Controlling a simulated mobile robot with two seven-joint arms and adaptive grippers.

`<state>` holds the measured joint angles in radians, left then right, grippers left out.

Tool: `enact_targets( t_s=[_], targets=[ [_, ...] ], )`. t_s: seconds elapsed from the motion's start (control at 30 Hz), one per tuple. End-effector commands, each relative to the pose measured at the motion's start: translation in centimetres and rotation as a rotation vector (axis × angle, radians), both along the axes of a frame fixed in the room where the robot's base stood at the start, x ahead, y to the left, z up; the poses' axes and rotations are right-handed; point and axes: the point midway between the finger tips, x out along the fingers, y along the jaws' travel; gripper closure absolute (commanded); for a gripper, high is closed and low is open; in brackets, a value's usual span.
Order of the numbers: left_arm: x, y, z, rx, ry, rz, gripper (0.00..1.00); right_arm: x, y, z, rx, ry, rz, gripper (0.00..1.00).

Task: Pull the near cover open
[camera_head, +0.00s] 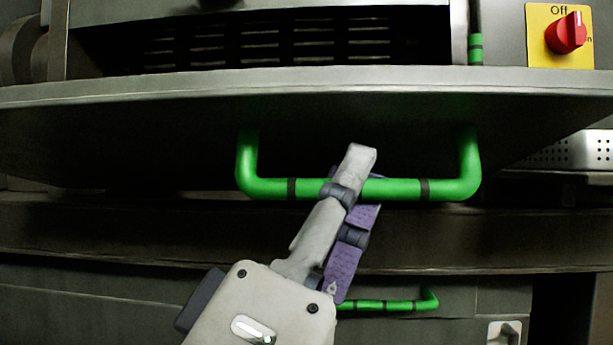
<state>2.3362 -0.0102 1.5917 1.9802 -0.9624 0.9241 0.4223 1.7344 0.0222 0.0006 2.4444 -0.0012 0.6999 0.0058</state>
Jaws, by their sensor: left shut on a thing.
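The near cover (300,85) is a wide metal panel seen almost edge-on, tilted out so that its dark underside faces me. A green bar handle (405,189) with black bands hangs from that underside. My left gripper (350,188) reaches up from below and is shut on the handle's horizontal bar, left of its right black band. One grey finger lies in front of the bar and a purple pad shows behind and below it. My right gripper is not in view.
A dark slotted opening (270,45) shows above the cover's edge. A red switch (566,33) on a yellow plate sits at upper right. A second green handle (390,304) is on a lower panel. A perforated metal box (570,151) stands at right.

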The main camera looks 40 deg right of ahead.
Motion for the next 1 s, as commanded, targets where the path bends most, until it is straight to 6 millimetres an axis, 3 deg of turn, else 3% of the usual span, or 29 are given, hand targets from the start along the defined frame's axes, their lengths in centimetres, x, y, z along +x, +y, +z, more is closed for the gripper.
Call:
enact_targets(
  t_s=[0.2, 0.23, 0.3, 0.63, 1.0],
  targets=[
    [0.0, 0.0, 0.0, 0.001, 0.001, 0.000, 1.00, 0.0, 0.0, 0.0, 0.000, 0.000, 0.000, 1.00],
    [0.0, 0.0, 0.0, 0.001, 0.001, 0.000, 0.81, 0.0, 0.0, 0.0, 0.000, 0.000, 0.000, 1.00],
    [0.0, 0.0, 0.0, 0.001, 0.001, 0.000, 0.67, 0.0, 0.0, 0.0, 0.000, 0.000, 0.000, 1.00],
    [0.0, 0.0, 0.5, -0.001, -0.001, 0.001, 0.67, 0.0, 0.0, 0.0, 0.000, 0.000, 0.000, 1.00],
    [-0.1, 0.1, 8.8, -0.007, -0.004, 0.001, 0.67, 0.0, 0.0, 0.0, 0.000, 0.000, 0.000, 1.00]
  ],
)
